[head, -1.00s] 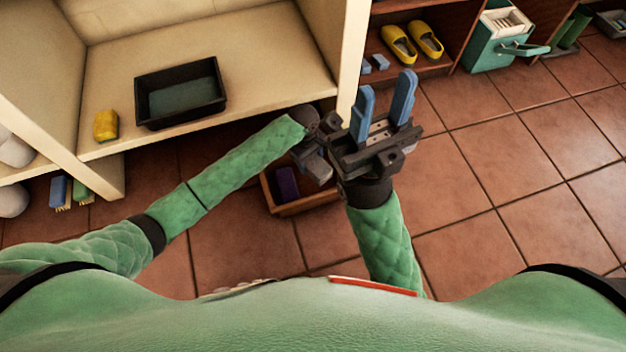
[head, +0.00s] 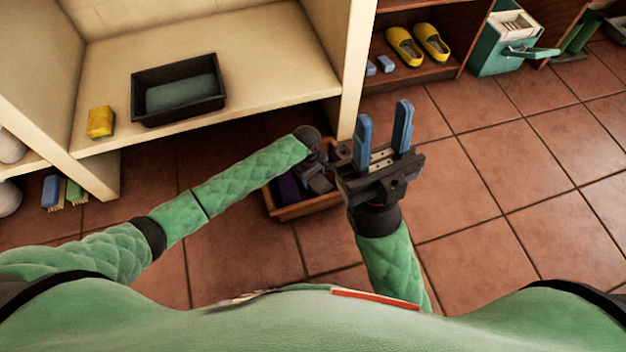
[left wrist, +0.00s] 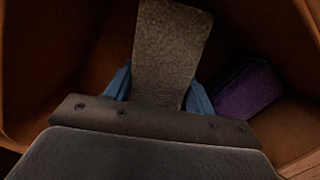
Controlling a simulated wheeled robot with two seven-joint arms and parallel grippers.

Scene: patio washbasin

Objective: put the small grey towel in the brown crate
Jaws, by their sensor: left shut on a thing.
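The small grey towel (left wrist: 168,50) is a flat grey strip in the left wrist view, held between the blue fingers of my left gripper (left wrist: 158,88). The brown crate (head: 303,209) is on the floor beside the shelf unit. In the head view my left gripper (head: 319,181) is over or in the crate and hides part of it; the towel cannot be made out there. In the left wrist view the crate's brown walls (left wrist: 45,60) surround the gripper. My right gripper (head: 383,128) is open and empty, to the right of the crate.
A purple item (head: 287,187) lies in the crate. A black basin (head: 180,117) and a yellow sponge-like block (head: 101,122) stand on the cream shelf (head: 255,70). Yellow clogs (head: 405,46) sit on the brown shelf behind. The tiled floor at right is clear.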

